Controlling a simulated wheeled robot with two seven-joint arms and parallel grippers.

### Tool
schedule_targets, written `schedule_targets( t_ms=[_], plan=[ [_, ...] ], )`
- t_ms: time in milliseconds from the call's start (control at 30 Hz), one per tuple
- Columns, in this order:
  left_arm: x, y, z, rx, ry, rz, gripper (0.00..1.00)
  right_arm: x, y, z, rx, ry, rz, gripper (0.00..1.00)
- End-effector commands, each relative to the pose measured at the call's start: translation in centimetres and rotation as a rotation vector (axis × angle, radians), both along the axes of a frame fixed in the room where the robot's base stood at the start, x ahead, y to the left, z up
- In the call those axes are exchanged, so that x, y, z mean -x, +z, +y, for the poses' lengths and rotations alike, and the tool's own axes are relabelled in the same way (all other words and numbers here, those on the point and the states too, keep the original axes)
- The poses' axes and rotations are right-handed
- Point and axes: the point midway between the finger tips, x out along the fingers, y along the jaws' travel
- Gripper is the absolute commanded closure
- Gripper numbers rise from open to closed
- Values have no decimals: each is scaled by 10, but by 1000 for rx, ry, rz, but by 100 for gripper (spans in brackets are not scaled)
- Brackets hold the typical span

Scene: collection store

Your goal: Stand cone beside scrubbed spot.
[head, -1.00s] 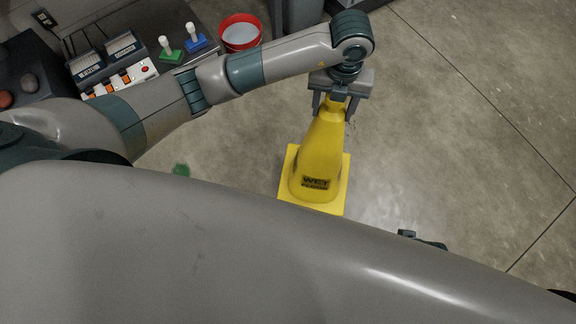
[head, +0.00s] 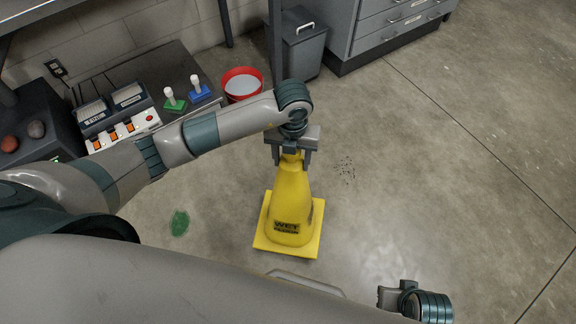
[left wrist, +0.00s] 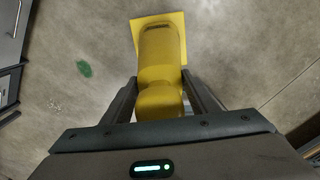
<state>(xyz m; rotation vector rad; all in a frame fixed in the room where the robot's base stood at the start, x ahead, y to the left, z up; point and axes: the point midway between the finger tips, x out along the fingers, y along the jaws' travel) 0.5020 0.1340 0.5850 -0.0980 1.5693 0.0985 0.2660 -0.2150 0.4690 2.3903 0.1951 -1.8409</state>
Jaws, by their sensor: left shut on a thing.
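The yellow wet-floor cone (head: 290,200) is upright in the middle of the head view, with its square base down. I cannot tell whether the base touches the floor. My left gripper (head: 291,160) is shut on the cone's narrow top. In the left wrist view the cone (left wrist: 160,60) lies between the fingers. A green spot (head: 179,223) is on the floor left of the cone, apart from it; it also shows in the left wrist view (left wrist: 84,69). Dark specks (head: 348,170) lie right of the cone. My right gripper (head: 390,297) is low in the head view, its fingers unclear.
A red bucket (head: 242,84) stands behind the cone, beside a low dark table (head: 150,60) with switch boxes and small green and blue stands. A grey bin (head: 304,45) and a drawer cabinet (head: 385,30) are at the back. The floor to the right is clear.

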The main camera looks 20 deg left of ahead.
Motion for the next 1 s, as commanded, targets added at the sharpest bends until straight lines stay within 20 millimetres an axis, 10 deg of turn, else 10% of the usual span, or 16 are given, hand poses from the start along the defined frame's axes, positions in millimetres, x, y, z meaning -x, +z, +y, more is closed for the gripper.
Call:
schedule_targets(
  t_ms=[1000],
  plan=[
    [-1,-45,10,3,-2,-1,100,2,3,0,-1,0,2,69]
  ],
)
